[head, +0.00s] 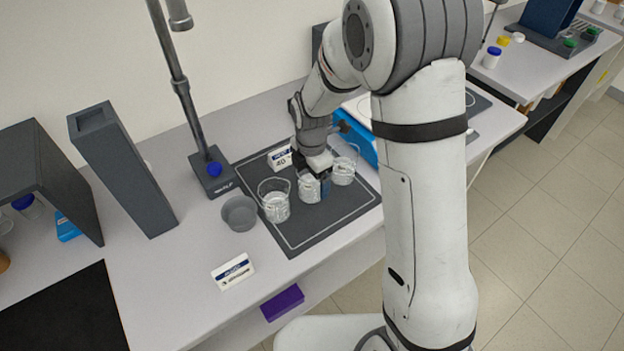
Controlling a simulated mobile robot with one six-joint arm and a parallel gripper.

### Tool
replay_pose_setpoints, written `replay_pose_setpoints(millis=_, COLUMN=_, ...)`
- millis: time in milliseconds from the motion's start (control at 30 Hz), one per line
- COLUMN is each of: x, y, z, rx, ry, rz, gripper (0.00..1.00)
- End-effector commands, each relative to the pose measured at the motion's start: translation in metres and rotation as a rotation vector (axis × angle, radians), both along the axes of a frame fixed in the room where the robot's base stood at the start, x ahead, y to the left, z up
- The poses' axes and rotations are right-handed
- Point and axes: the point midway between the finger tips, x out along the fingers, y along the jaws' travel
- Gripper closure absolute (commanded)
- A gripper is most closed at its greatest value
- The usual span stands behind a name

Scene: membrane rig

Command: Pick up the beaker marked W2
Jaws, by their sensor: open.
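Three glass beakers with pale contents stand in a row on a dark mat (292,242) with a light outline. They are the left beaker (275,206), the middle beaker (308,190) and the right beaker (343,174). No W2 mark can be read on any of them. My gripper (319,182) is open and low over the mat at the middle beaker, and covers part of it. I cannot tell whether its fingers are around the middle beaker or just beside it. The right beaker stands close on the gripper's right side.
A small white sign (280,158) stands behind the beakers. A grey bowl (239,213) sits left of the mat, near a stand with a tall pole (182,90). A label card (233,271) lies at the front. The bench (170,285) is clear at front left.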

Motion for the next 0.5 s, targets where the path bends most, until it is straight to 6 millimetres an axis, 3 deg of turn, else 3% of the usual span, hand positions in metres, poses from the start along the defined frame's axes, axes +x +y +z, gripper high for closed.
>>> replay_pose_setpoints(millis=133, x=-0.001, y=0.0, z=-0.014, rx=0.0, ry=0.002, rz=0.0, gripper=0.1)
replay_pose_setpoints(millis=400, x=0.0, y=0.001, z=-0.018, rx=0.001, ry=-0.001, rz=0.0, gripper=0.1)
replay_pose_setpoints(millis=500, x=0.0, y=0.001, z=-0.017, rx=0.001, ry=-0.001, rz=0.001, gripper=0.19)
